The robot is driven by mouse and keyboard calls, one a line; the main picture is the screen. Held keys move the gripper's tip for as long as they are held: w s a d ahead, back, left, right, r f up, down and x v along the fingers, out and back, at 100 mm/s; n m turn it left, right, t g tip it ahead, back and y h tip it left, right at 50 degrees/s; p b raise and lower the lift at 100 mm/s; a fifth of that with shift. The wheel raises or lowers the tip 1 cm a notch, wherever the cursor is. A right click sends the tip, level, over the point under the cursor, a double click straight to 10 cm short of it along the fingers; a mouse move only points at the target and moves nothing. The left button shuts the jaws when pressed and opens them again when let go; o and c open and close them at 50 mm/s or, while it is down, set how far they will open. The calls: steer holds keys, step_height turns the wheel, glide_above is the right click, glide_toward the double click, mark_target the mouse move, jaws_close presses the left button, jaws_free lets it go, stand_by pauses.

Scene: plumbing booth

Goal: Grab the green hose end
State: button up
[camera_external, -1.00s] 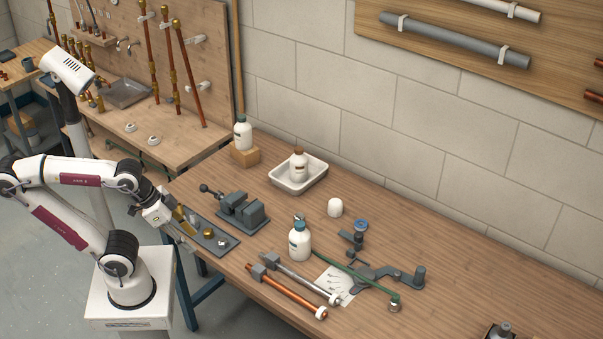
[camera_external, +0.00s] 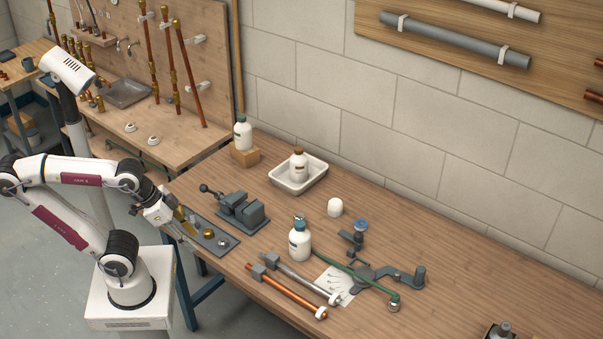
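A thin green hose (camera_external: 353,271) lies on the wooden workbench, running from behind a white bottle toward the lower right. Its right end carries a small metal fitting (camera_external: 394,305), beside a grey bracket-like tool. Its other end is hidden behind the bottle. My gripper (camera_external: 178,217) is far to the left of the hose, over the left end of the bench near a grey plate with small metal and brass parts. It is apart from the hose. Its fingers are too small and mixed with those parts to tell whether they are open or shut.
The white bottle (camera_external: 299,241), a grey vise (camera_external: 242,211), a copper pipe (camera_external: 291,294) and a grey pipe (camera_external: 303,279) lie between my gripper and the hose end. A grey tool (camera_external: 386,274) lies against the hose. The bench right of the fitting is mostly clear.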

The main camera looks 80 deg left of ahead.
steer(key=w+m+t, duration=0.2)
steer(key=w+t, duration=0.3)
steer(key=w, duration=3.1)
steer(key=m+t+h, duration=0.2)
steer(key=m+h, duration=0.1)
steer(key=h, duration=0.3)
glide_toward(396, 298)
steer(key=shift+w+f, duration=0.95)
steer(key=shift+w, duration=0.1)
steer(key=shift+d, duration=0.1)
steer(key=shift+x, duration=1.25)
steer(key=shift+w, duration=0.1)
steer(key=shift+x, duration=2.5)
